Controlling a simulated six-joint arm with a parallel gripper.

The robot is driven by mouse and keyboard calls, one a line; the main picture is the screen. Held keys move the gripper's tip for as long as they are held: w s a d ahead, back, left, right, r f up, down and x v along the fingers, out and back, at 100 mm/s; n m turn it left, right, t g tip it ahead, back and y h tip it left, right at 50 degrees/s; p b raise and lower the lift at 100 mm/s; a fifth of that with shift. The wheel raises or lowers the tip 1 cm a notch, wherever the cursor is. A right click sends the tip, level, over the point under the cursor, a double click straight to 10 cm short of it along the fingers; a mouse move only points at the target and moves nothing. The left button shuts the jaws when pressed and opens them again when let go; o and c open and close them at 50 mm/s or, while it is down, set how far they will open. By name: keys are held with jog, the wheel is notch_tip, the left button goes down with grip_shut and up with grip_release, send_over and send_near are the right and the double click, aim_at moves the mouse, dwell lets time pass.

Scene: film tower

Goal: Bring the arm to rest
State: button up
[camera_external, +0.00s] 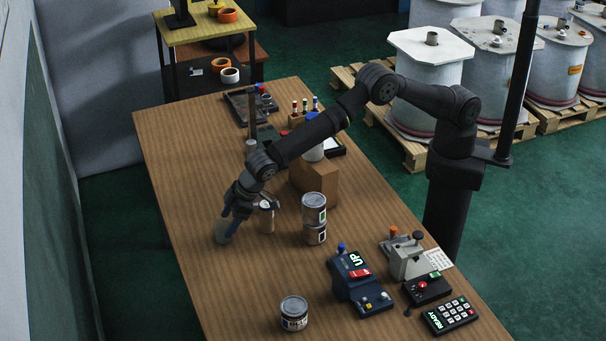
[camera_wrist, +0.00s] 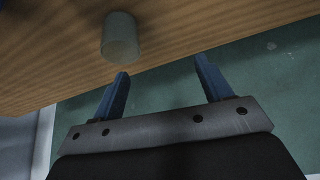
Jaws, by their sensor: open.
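My gripper (camera_external: 232,218) hangs at the end of my black arm, low over the left part of the wooden table (camera_external: 190,170). In the wrist view my gripper (camera_wrist: 163,82) has its two blue fingers wide apart with nothing between them. The fingers point past the table's edge over green floor there.
Two stacked cans (camera_external: 314,208) and a cardboard box (camera_external: 318,185) stand right of my gripper. A lone can (camera_external: 294,312), a blue device (camera_external: 358,285) and a keypad (camera_external: 450,315) are at the front. The table's left front is clear.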

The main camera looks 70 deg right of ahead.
send_over(225, 272)
jog(key=s+d, duration=0.1)
jog(key=d, duration=0.1)
jog(key=f, duration=0.4)
jog(key=shift+s+a+f, duration=0.2)
jog(key=shift+a+f, duration=0.05)
jog(key=shift+f, duration=0.15)
jog(key=shift+s+a+f, duration=0.1)
jog(key=shift+a+f, duration=0.05)
jog(key=shift+f, duration=0.85)
jog(key=shift+s+a+f, duration=0.1)
jog(key=shift+f, duration=0.85)
jog(key=shift+f, duration=0.2)
jog(key=r, duration=0.4)
jog(key=shift+w+r, duration=0.1)
jog(key=shift+w, duration=0.1)
jog(key=w+d+r, duration=0.4)
jog(key=d+r, duration=0.2)
jog(key=d, duration=0.3)
jog(key=shift+w+d+r, duration=0.15)
jog(key=shift+d, duration=0.2)
